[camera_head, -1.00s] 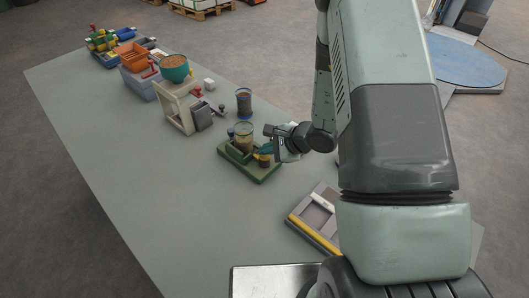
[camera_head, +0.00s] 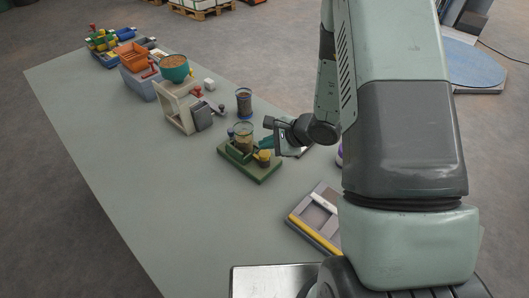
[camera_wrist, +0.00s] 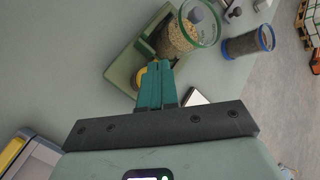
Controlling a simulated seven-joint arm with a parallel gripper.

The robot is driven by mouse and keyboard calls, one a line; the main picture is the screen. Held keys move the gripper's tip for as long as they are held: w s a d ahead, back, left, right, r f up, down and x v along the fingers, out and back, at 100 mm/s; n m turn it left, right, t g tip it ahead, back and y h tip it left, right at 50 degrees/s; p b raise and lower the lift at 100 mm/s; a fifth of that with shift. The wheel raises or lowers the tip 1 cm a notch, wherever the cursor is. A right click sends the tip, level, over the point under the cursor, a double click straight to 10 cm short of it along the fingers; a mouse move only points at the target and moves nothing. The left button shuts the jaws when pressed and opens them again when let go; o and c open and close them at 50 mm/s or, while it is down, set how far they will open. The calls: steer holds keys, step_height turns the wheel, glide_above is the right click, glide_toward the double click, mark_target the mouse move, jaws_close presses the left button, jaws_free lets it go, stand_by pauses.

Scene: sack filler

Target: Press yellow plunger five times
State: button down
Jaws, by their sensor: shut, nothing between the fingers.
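The yellow plunger (camera_head: 264,155) stands at the near right end of a green base (camera_head: 256,174) on the table. A clear jar with grain (camera_head: 243,138) stands on the same base, to its left. My gripper (camera_head: 264,143) has teal fingers closed together, with nothing between them. The fingertips are just above the plunger, with a small gap seeming to show in the head view. In the wrist view the fingers (camera_wrist: 156,66) hide most of the plunger; its yellow edge (camera_wrist: 139,77) shows on their left.
A blue-rimmed jar (camera_head: 244,103) stands behind the base. A grey tray with a yellow edge (camera_head: 315,236) lies nearer on the right. The table's left side is clear.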

mark_target(267, 154)
steer(key=shift+r, duration=2.4)
stand_by(0.6)
step_height(267, 154, up, 4)
steer(key=shift+f, duration=0.1)
stand_by(0.4)
steer(key=shift+f, duration=4.4)
steer(key=shift+f, duration=0.15)
steer(key=shift+f, duration=0.3)
